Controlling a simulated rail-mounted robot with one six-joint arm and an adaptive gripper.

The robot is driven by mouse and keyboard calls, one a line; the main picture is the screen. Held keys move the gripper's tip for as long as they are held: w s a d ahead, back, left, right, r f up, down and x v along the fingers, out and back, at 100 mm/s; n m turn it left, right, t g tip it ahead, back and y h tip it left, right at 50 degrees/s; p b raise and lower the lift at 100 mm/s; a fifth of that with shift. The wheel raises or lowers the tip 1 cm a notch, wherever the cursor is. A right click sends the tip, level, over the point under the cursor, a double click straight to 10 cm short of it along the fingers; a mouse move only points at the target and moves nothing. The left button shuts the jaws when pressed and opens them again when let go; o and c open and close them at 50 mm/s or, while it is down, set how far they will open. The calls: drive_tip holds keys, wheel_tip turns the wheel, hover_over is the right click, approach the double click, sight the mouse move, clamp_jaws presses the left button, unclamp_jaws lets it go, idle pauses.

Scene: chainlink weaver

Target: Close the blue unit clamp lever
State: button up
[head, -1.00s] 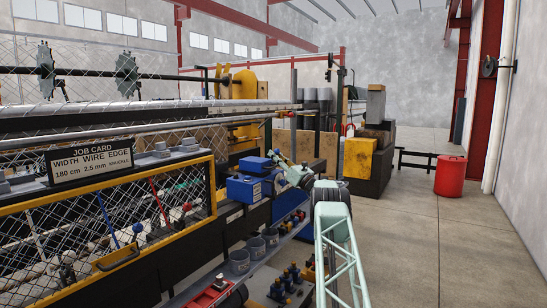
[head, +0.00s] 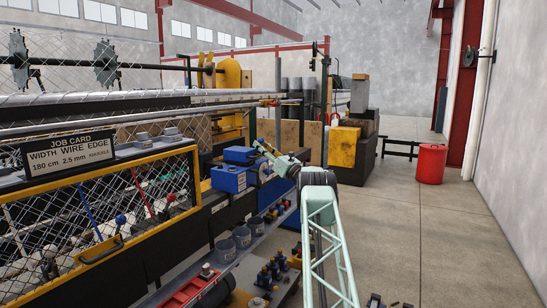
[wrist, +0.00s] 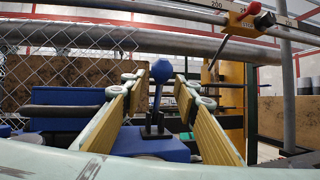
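The blue unit (head: 229,179) sits on the machine's side, left of my arm in the head view. In the wrist view its blue body (wrist: 150,144) lies below and between my fingers. A dark clamp lever with a blue ball knob (wrist: 161,71) stands roughly upright on it. My gripper (wrist: 158,88) is open, one tan-padded finger on each side of the lever, with visible gaps. Contact with the lever does not show. In the head view my gripper (head: 264,149) is small, above and right of the blue unit, and the lever cannot be made out clearly.
A rail with a red-knobbed slider (wrist: 263,20) and a grey tube cross above in the wrist view. A chain-link guard with a yellow frame (head: 110,170) stands left. Grey cups (head: 242,236) line a shelf below. Floor on the right is open around a red bin (head: 431,163).

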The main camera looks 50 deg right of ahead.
drive_tip(key=v, duration=1)
drive_tip(key=shift+s, duration=0.25)
idle(0.6)
